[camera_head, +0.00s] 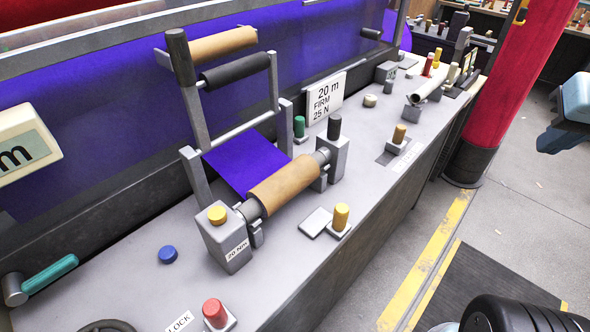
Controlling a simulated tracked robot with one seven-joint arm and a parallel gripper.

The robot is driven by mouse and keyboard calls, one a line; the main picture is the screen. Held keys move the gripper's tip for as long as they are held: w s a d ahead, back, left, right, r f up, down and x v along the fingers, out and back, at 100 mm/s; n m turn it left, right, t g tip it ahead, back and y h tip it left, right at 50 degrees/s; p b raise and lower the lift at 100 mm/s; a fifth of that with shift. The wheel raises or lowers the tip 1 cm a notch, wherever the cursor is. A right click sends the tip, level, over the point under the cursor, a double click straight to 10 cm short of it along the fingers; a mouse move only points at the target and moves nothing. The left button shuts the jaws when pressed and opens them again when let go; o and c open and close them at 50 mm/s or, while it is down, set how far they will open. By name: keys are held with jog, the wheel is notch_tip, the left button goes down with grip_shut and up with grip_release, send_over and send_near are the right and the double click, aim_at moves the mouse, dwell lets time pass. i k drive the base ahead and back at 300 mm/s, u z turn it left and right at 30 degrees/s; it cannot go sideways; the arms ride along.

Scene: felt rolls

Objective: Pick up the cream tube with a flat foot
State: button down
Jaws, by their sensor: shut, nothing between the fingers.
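A cream tube (428,84) lies slanted on a grey support at the far right end of the bench. A smaller cream upright piece (452,74) stands just right of it. A short cream round piece (370,100) sits on the bench to the left. All are too small to tell whether any has a flat foot.
The grey bench (130,275) carries a roller stand with a tan roll (284,184), a yellow knob (341,216) and a red knob (215,312). Open floor (510,215) lies right of the bench.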

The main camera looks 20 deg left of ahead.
aim_at(454, 68)
jog(key=z, duration=1.8)
jog(key=i, duration=1.85)
jog(key=u, duration=2.15)
